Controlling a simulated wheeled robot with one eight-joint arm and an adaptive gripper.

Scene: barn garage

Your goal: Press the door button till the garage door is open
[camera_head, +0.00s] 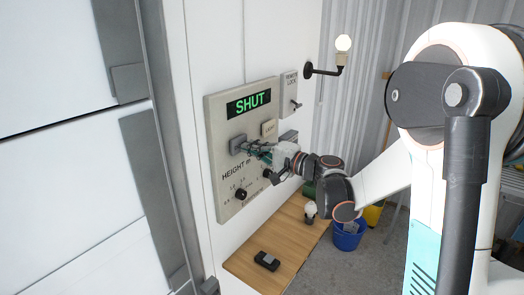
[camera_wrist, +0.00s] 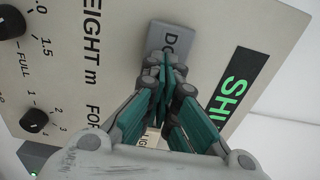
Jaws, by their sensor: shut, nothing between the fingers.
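The beige control panel (camera_head: 228,185) is on the white wall, and its display (camera_head: 249,104) reads SHUT in green. The garage door (camera_head: 55,75) at the left shows large white panels.
A light button (camera_head: 269,128) and a part-hidden grey button (camera_head: 288,136) sit beside my gripper. Knobs (camera_head: 241,194) are lower on the panel. A remote lock box (camera_head: 289,88) and lit lamp (camera_head: 343,43) are right. Below are a wooden bench (camera_head: 300,228), black device (camera_head: 267,260) and blue bucket (camera_head: 347,238).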

